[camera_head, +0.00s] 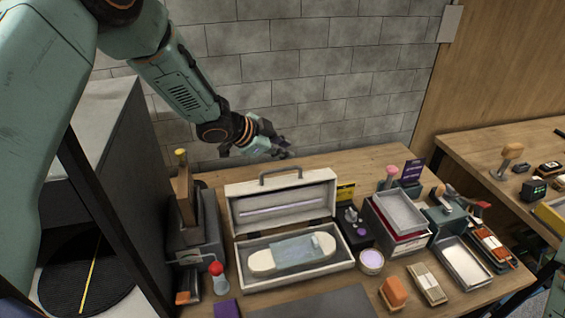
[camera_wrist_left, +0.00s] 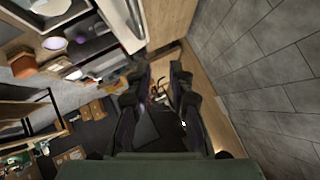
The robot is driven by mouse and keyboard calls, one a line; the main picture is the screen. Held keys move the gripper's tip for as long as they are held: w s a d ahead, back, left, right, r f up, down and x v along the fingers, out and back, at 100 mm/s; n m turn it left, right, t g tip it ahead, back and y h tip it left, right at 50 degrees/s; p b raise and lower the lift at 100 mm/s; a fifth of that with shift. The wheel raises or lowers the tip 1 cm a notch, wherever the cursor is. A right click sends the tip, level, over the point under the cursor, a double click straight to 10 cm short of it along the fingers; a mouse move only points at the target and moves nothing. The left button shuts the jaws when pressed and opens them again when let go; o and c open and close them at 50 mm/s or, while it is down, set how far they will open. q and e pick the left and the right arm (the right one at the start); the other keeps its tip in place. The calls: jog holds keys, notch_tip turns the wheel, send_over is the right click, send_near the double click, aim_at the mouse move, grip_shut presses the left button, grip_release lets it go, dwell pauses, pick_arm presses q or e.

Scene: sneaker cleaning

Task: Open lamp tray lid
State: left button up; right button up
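The lamp tray (camera_head: 342,263) is a pale box on the wooden table, with a white sneaker-shaped item under a pale blue-grey cover (camera_head: 303,250) lying inside. Its lid (camera_head: 327,178) stands raised at the back edge, with a grey handle (camera_head: 281,174) on top and a pale purple strip inside. My left gripper (camera_head: 284,150) is in the air above and behind the lid, apart from the handle. In the left wrist view its two fingers (camera_wrist_left: 160,88) are spread with nothing between them. My right gripper is not in view.
A grey brick wall (camera_head: 320,70) is close behind my left gripper. A red-knobbed bottle (camera_head: 219,282) and a dark stand (camera_head: 196,238) are left of the tray. A round jar (camera_head: 371,262) and stacked trays (camera_head: 400,211) are on the right. A dark mat (camera_head: 320,304) lies in front.

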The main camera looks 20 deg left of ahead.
pick_arm(q)
jog(key=shift+r, duration=1.15)
jog(key=shift+s, duration=0.1)
